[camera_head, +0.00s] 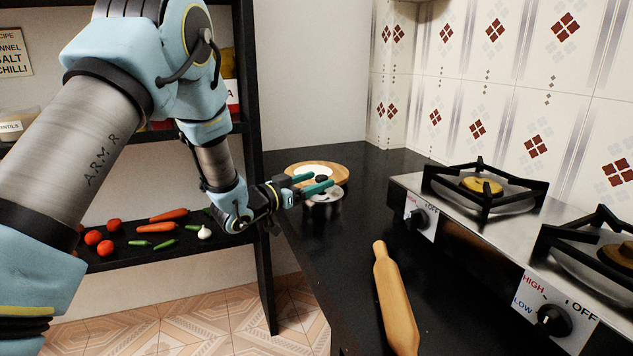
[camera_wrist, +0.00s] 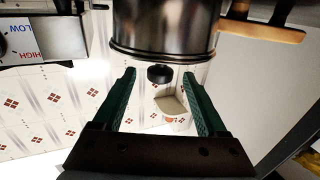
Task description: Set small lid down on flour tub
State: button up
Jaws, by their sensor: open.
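A small shiny lid (camera_head: 331,194) with a black knob (camera_wrist: 160,73) sits on top of a dark metallic tub (camera_head: 322,210), which I take to be the flour tub. The tub stands upright on the black counter and shows upside down in the wrist view (camera_wrist: 163,25). My gripper (camera_head: 311,182) is open at the lid's knob. In the wrist view its two green fingers (camera_wrist: 160,95) are spread on either side of the knob, with a visible gap to each. The inside of the tub is hidden.
A round wooden board (camera_head: 340,171) with a white piece on it lies behind the tub. A rolling pin (camera_head: 395,300) lies nearer on the counter. The stove (camera_head: 470,215) stands to the right. Shelves with vegetables (camera_head: 150,228) are on the left.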

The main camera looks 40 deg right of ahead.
jog(key=a+b, duration=0.1)
jog(key=a, duration=0.9)
jog(key=shift+s+b, duration=0.15)
jog(key=shift+b, duration=0.2)
jog(key=shift+a, duration=0.1)
jog(key=w+a+r+n+t+y+p, duration=0.1)
jog(key=w+a+n+t+y+p, duration=0.1)
jog(key=w+a+n+t+y, duration=0.65)
jog(key=w+a+r+g+y+p, duration=0.1)
jog(key=w+a+y+p, duration=0.15)
jog(key=w+a, duration=0.75)
jog(key=s+a+n+y+p, duration=0.1)
jog(key=s+a+n+y, duration=0.15)
jog(key=a, duration=0.55)
jog(key=s+a+n+y+p, duration=0.1)
jog(key=s+a, duration=0.2)
jog(key=a, duration=0.4)
jog(key=s+a+r+n+g+y+p, duration=0.2)
jog(key=s+a+g, duration=0.4)
jog(key=s+a, duration=0.6)
jog(key=s+n+y+p, duration=0.1)
jog(key=s+n, duration=0.1)
jog(key=s, duration=0.1)
jog(key=shift+a+r+n, duration=0.25)
jog(key=shift+a+n, duration=0.05)
jog(key=shift+a, duration=0.1)
